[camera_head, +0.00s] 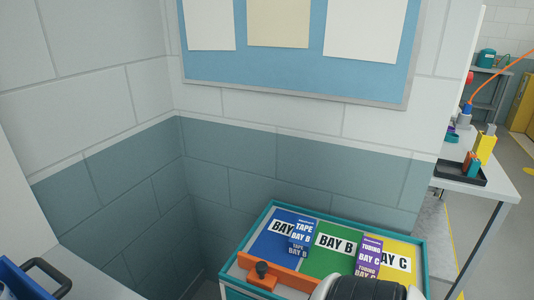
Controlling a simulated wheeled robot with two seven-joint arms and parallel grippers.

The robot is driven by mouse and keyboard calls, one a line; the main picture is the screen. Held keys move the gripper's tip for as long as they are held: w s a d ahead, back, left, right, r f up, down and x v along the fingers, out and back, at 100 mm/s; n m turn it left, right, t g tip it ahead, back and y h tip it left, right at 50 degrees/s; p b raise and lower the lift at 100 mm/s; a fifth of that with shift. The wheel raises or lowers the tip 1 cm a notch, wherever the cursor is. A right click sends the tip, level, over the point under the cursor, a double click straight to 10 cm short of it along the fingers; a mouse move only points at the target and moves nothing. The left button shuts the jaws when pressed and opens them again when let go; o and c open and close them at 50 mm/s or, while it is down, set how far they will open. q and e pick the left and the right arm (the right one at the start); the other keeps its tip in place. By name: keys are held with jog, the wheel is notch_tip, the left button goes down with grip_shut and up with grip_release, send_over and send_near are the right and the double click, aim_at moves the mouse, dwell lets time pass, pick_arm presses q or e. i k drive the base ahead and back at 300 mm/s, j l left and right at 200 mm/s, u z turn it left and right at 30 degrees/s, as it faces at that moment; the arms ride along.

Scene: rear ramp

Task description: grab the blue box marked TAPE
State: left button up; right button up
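The blue box (302,230) marked TAPE stands on the top of a teal-rimmed cart (421,262) at the lower middle of the head view. Its label also reads BAY B. It stands across the right part of the blue BAY A field (268,239), beside the green BAY B field (333,262). Neither of my grippers shows. A rounded dark and light part of my own arm comes in at the bottom edge and covers some of the cart's front.
A purple box (371,250) marked TUBING BAY C stands near the green and yellow border. Walls stand close behind. A table (485,187) with a black tray is at right.

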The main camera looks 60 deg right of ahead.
aim_at(301, 238)
jog(key=z, duration=2.5)
